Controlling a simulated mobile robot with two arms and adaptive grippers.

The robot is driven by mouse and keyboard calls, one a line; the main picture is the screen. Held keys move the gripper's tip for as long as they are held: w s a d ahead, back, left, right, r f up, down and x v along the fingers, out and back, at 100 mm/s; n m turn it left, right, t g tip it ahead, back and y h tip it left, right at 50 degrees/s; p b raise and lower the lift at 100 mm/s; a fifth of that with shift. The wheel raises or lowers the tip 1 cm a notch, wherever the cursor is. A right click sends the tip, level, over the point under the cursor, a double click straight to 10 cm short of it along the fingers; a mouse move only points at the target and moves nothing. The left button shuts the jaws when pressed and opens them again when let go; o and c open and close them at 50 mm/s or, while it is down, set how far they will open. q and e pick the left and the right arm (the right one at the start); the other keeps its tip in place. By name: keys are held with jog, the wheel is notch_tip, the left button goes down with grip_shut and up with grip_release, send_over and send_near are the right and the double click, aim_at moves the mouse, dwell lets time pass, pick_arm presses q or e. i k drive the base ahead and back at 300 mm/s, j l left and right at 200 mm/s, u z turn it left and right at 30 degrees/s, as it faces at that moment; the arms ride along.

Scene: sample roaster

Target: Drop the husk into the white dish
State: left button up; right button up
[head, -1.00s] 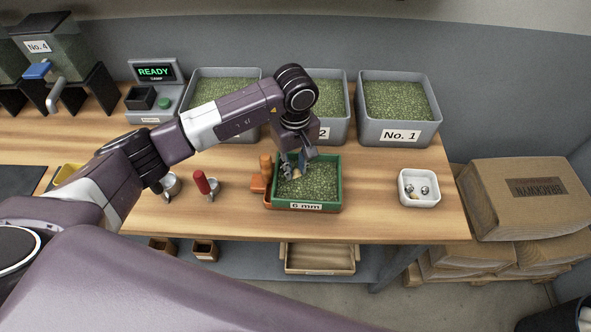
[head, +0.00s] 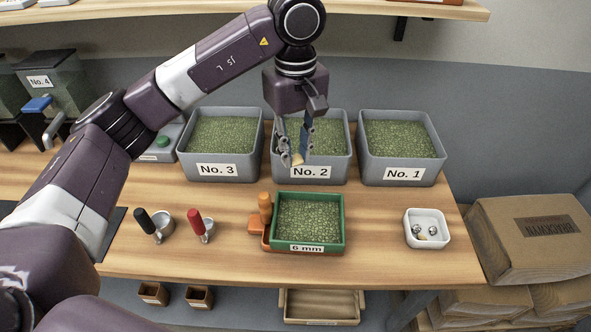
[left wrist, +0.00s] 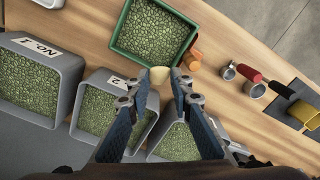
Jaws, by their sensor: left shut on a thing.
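My left gripper (head: 297,155) is shut on a small pale tan husk (head: 298,160), held in the air in front of the No. 2 bin. In the left wrist view the husk (left wrist: 160,77) sits between the two fingertips. The white dish (head: 430,245) stands on the bench to the right, well apart from the gripper. It holds a few small shiny metal pieces and a small tan piece. My right gripper is not in view.
A green-framed 6 mm sieve (head: 341,228) full of green beans stands below the gripper. Grey bins No. 3, No. 2 (head: 310,172) and No. 1 (head: 402,174) stand behind. Scoops with black and red handles (head: 196,223) lie left. Bench between sieve and dish is clear.

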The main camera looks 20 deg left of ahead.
aim_at(419, 227)
jog(key=i+l, duration=0.1)
jog(key=l, duration=0.9)
jog(key=i+l, duration=0.15)
jog(key=l, duration=0.35)
